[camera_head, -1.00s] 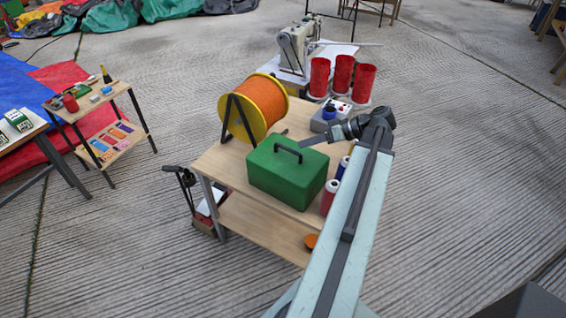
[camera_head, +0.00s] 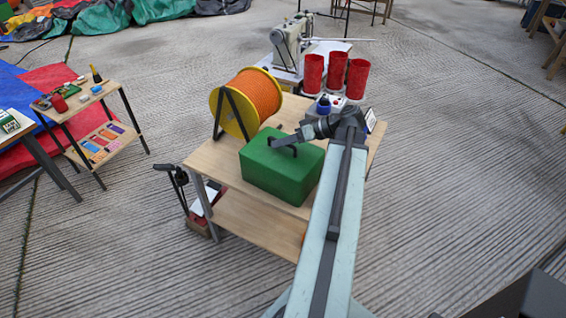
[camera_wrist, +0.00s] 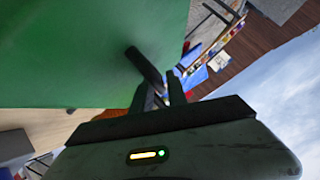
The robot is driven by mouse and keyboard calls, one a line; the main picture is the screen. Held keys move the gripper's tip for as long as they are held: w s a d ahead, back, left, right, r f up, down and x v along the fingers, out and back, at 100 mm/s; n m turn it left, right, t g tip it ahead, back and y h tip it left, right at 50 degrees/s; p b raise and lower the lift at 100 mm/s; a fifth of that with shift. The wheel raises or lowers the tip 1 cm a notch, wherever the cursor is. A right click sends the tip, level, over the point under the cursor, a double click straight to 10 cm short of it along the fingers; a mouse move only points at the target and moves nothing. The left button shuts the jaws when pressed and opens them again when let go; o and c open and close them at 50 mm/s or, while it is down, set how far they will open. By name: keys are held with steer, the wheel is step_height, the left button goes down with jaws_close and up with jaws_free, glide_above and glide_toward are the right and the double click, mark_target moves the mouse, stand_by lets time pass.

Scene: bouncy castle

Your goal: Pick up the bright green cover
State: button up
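The bright green cover (camera_head: 275,175) is a box-shaped green piece with a dark carry handle on top, standing upright on the wooden workbench (camera_head: 215,165). In the wrist view its green surface (camera_wrist: 85,50) fills the upper left. The dark handle (camera_wrist: 143,66) runs down to my gripper. My gripper (camera_head: 277,142) is at the handle above the cover's top in the head view. In the wrist view my gripper (camera_wrist: 158,92) has its two dark fingers apart, with the handle's end between or just in front of them. Whether they touch it cannot be told.
An orange cord reel (camera_head: 252,97) with yellow flanges stands behind the cover. Red cups (camera_head: 335,75), a small control box (camera_head: 330,105) and a sewing machine (camera_head: 290,45) are farther back. A small side table (camera_head: 95,100) is at left. Open concrete floor lies at right.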

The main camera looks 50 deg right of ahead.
jaws_close()
stand_by(1.3)
